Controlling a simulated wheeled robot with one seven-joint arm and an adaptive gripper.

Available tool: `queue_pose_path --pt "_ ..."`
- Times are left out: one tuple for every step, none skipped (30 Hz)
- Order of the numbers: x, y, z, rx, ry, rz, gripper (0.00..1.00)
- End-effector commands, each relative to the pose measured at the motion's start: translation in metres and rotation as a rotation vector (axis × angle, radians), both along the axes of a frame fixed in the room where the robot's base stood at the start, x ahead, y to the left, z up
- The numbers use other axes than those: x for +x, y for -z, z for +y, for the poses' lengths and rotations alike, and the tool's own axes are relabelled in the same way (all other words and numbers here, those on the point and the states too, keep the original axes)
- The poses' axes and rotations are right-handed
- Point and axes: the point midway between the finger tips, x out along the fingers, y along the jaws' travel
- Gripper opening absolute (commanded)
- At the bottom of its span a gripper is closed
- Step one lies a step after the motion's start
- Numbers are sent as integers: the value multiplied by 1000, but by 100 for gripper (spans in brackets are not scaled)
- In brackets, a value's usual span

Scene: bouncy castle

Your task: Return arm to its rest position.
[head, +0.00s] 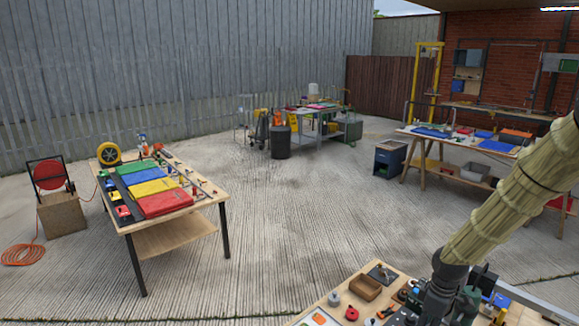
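My arm (515,195), in a pale ribbed sleeve, comes in from the right edge and slopes down to the left. My gripper (430,312), dark, is at its lower end, over the near worktable (335,315) at the bottom right. The fingertips are low in the picture and blend with dark items on the table. I cannot tell whether they are open, shut or touching anything.
A brown tray (365,287) and several small tools lie on the near worktable. A table with folded coloured sheets (165,203) stands left, beside a hose reel (48,175). Another worktable (455,135) stands right. The concrete floor (285,215) between is clear.

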Motion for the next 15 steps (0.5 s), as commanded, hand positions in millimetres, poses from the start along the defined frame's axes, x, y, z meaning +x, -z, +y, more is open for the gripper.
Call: queue_pose_path --pt "-8 13 6 5 17 4 51" --pt "-12 21 10 10 29 5 51" --pt "-18 31 16 14 46 7 51" --pt "-22 41 21 18 60 7 51" --pt "-26 49 26 22 75 9 51" --pt "-35 64 34 28 99 13 51" --pt "-41 75 40 32 118 14 51" --pt "-49 87 47 38 140 17 51" --pt "-61 104 56 43 172 20 51" --pt "-71 118 64 48 200 24 51" --pt "-80 130 71 51 226 26 51" --pt "-94 147 80 56 264 28 51" --pt "-105 159 86 59 293 31 51" --pt "-117 171 92 60 323 33 51" --pt "-132 186 100 62 364 37 51"
